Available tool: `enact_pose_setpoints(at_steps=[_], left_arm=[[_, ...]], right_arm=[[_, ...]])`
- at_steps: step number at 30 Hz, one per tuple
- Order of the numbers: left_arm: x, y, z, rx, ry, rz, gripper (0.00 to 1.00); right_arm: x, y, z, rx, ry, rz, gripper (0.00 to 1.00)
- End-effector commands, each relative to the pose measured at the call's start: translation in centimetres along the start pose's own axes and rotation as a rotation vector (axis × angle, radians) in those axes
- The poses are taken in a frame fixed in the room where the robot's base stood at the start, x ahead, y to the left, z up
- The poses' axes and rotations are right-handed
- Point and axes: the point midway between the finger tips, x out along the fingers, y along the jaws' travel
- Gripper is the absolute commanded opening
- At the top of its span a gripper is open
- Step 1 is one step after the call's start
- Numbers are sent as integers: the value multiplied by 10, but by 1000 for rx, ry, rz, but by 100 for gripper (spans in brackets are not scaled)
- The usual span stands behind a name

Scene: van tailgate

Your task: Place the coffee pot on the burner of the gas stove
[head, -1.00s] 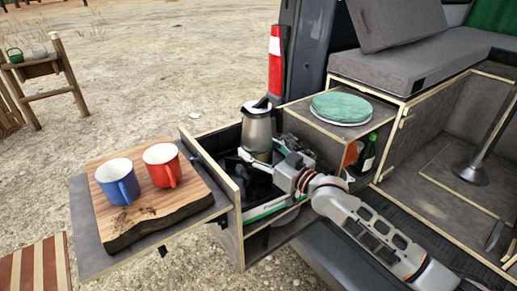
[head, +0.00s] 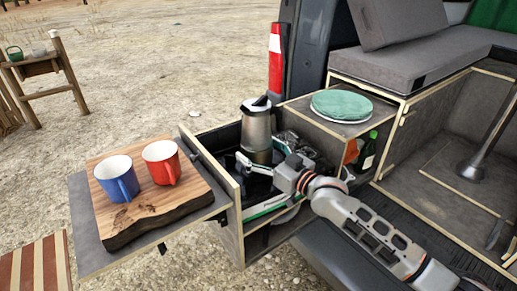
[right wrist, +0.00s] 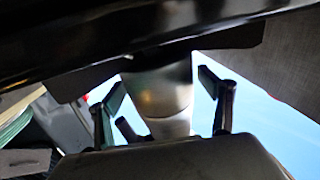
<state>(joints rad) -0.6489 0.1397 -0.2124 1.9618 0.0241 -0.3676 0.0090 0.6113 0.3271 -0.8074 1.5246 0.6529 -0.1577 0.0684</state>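The steel coffee pot (head: 257,135), with a black lid and handle, stands upright in the pull-out drawer, over the gas stove (head: 262,208). Its base and the burner under it are partly hidden, so I cannot tell how exactly it is centred. My right gripper (head: 262,160) is low beside the pot, with its fingers spread apart. In the right wrist view the pot (right wrist: 158,88) shows between the two fingers (right wrist: 163,100), with gaps on both sides. My left gripper is not in view.
A wooden board (head: 150,205) with a blue mug (head: 118,180) and a red mug (head: 161,164) lies on the side shelf left of the drawer. A green round cloth-like item (head: 341,104) lies on the cabinet to the right. A bottle (head: 367,155) stands below it.

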Motion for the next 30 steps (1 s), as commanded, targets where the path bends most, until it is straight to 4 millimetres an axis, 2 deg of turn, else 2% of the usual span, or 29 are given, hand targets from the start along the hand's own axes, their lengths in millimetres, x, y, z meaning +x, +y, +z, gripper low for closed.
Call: enact_pose_setpoints(at_steps=[5,9,21,25,30], left_arm=[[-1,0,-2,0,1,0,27],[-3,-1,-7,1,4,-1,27],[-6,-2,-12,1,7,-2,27],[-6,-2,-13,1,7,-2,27],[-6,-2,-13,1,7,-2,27]], right_arm=[[0,0,-5,-1,4,0,80],[-3,1,-17,0,5,1,80],[-86,0,-14,-2,4,0,80],[-105,1,-14,-1,4,1,80],[-118,0,-14,0,5,0,80]])
